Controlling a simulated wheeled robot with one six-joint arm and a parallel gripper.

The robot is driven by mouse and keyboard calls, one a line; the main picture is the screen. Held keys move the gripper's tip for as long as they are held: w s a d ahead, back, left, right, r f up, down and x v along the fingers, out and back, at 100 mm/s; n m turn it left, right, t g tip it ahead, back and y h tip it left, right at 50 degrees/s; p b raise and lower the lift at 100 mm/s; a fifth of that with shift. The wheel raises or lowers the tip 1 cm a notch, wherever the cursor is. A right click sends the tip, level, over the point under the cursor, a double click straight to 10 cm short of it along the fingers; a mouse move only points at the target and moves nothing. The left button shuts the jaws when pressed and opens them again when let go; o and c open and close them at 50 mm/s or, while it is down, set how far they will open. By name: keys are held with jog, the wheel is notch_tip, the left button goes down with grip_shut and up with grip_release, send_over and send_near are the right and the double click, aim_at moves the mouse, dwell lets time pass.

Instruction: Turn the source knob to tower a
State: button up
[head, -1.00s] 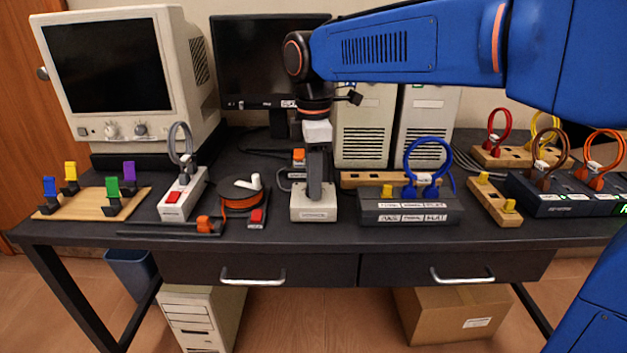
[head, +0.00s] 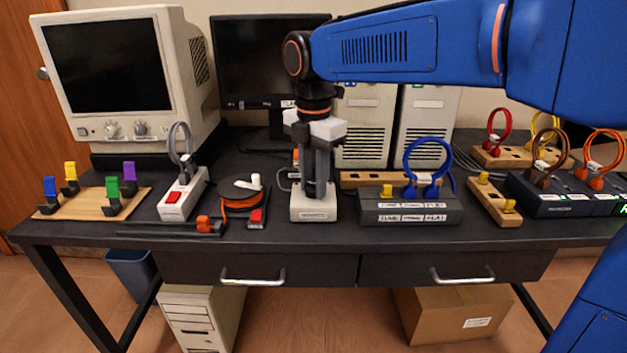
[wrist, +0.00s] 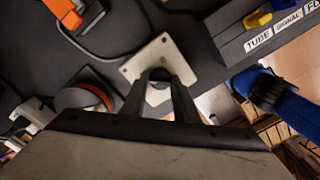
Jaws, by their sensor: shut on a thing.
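The source knob stands on a small cream box (head: 313,208) near the middle of the desk's front. My gripper (head: 316,190) points straight down above this box, its two dark fingers shut on the knob, which they mostly hide. In the wrist view, the fingertips (wrist: 158,78) meet over the tilted cream plate of the box (wrist: 135,66), around a dark round part. Which way the knob's pointer faces cannot be told. Two cream computer towers stand behind, a left one (head: 362,125) and a right one (head: 425,125); I cannot read which is tower a.
An orange cable spool (head: 241,194) and a white switch box with a red button (head: 183,195) are to the left. A dark block with a blue cable (head: 410,210) stands close on the right. A dark monitor (head: 250,60) is behind.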

dwell(0.4)
jog(key=o, duration=1.1)
jog(key=shift+c, duration=0.2)
notch_tip(320, 180, up, 17)
jog(key=shift+r, duration=0.2)
jog(key=shift+d, duration=0.15)
jog(key=s+d+f+m+t, duration=0.1)
jog(key=s+d+f+m, duration=0.4)
jog(key=d, duration=0.3)
jog(key=s+d+f+m+t, duration=0.1)
jog(key=s+d+f+m, duration=0.2)
jog(key=d+f+m, duration=0.35)
jog(key=s+d+f+m+t, duration=0.1)
jog(key=s+d+f+m, duration=0.5)
jog(key=f, duration=0.3)
jog(key=s+d+f+m+t, duration=0.1)
jog(key=s+d+f+m, duration=0.5)
jog(key=f+m, duration=0.3)
jog(key=shift+s+d+t, duration=0.25)
jog(key=shift+s+t, duration=0.1)
jog(key=shift+t, duration=0.05)
